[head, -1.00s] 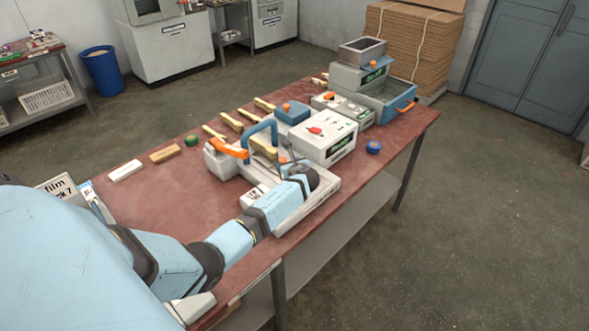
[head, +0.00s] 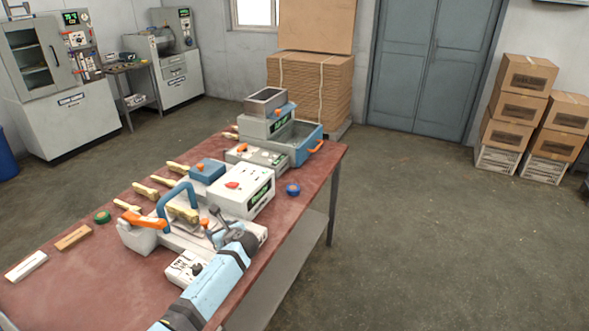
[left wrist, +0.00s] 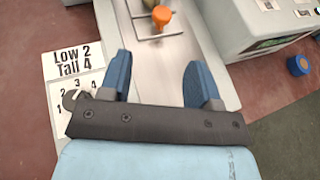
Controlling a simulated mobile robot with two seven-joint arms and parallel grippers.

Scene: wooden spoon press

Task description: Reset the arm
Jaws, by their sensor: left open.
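My left gripper (head: 222,226) is open with nothing between its fingers. It is over the front part of the pale press base, near the low lever parts. In the left wrist view its two blue fingers (left wrist: 160,78) stand apart above the metal bed, with an orange knob (left wrist: 161,15) beyond them. The press (head: 150,238) has a blue arched handle (head: 176,197) and an orange lever (head: 146,218). My right gripper is not in view.
A white control box (head: 240,190) stands close behind the gripper. Wooden spoons (head: 147,190) lie along the table's left side. A blue-orange roll (head: 293,189) sits right of the box. A card (left wrist: 80,62) reads "Low 2, Tall 4".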

